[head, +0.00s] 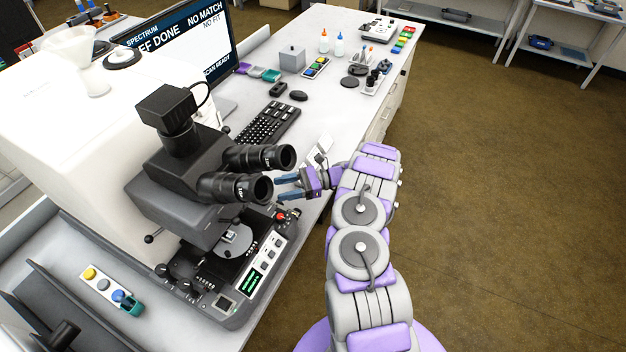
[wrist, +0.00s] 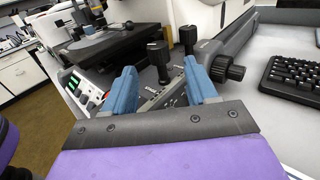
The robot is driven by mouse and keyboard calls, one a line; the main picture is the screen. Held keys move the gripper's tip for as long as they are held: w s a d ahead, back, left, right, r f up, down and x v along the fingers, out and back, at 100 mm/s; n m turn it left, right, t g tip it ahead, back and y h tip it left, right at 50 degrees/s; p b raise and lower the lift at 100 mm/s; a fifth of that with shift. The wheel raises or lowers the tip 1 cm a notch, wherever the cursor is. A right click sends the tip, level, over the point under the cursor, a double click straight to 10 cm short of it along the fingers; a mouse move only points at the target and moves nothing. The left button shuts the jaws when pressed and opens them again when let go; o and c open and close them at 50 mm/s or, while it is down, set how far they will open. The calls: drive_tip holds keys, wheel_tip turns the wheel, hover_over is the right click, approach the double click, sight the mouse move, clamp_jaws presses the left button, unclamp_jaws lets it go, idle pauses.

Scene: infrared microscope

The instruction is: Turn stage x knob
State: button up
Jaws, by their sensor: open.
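The infrared microscope (head: 185,200) stands on the bench at left in the head view, with dark eyepieces, a stage (head: 232,243) and a control panel (head: 262,265). My gripper (head: 279,188) is just right of the eyepieces, its blue fingers apart and empty. In the wrist view my gripper (wrist: 160,68) is open, and an upright black knob (wrist: 158,55) shows beyond and between the fingertips, apparently apart from them. A second upright black knob (wrist: 187,36) is behind it. I cannot tell which knob is the stage x knob. The stage (wrist: 100,42) is at upper left.
A larger black side knob (wrist: 226,69) sits close right of the right finger. The keyboard (head: 267,124) lies on the bench beyond my gripper. The eyepieces (head: 240,187) jut toward my gripper. The floor (head: 500,200) right of the bench is clear.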

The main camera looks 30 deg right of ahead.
drive_tip(key=v, duration=1)
drive_tip(key=shift+d, duration=0.25)
